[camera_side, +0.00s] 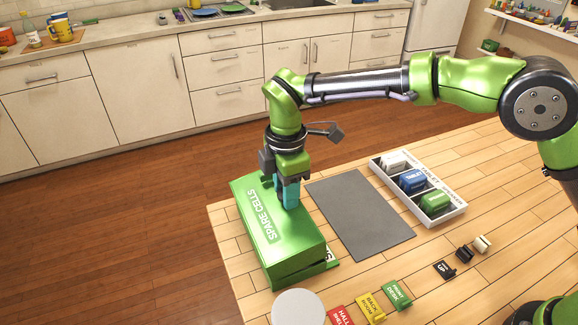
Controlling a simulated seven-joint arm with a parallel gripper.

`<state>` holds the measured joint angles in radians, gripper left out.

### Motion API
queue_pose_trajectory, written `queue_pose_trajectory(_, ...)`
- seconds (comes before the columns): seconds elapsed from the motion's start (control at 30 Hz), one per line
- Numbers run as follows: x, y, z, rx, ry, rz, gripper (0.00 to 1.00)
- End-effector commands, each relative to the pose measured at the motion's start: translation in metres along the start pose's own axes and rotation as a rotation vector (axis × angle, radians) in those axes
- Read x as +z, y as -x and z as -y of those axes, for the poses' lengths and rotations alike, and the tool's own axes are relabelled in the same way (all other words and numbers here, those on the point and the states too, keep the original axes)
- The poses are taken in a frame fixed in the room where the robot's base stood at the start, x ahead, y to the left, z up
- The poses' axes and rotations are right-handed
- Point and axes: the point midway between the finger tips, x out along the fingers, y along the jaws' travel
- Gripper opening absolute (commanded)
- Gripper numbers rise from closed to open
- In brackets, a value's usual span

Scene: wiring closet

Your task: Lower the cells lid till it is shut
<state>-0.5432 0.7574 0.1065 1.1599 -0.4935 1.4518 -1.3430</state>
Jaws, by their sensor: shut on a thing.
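The green cells lid (250,222), lettered "SPARE CELLS", lies over the green cells box (292,272) at the left edge of the wooden table. The lid looks close to level, but I cannot tell whether a gap is left under it. My gripper (290,203) points down at the lid's right-hand edge, with teal parts at its tip. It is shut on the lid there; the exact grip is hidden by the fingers. A strip of green with white lettering shows low at the box's right corner.
A grey mat (360,217) lies right of the box. A white tray (458,208) holds white, blue and green blocks. A pale disc (297,306), red, yellow and green tags (397,294), and small black and cream pieces (464,254) stand toward the front.

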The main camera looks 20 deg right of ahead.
Motion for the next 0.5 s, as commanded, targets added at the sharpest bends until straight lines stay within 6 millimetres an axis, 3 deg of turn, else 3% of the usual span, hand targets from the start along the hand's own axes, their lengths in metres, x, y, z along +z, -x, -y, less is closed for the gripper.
queue_pose_trajectory(0.17,0.0127,-0.0121,-0.0003,-0.003,-0.002,0.006,0.14)
queue_pose_trajectory(0.2,0.0132,-0.013,-0.0002,-0.003,-0.002,0.006,0.38)
queue_pose_trajectory(0.3,0.0123,-0.0124,-0.0002,-0.002,-0.002,0.006,0.51)
queue_pose_trajectory(0.5,0.0117,-0.0118,-0.0001,-0.002,-0.001,0.004,0.51)
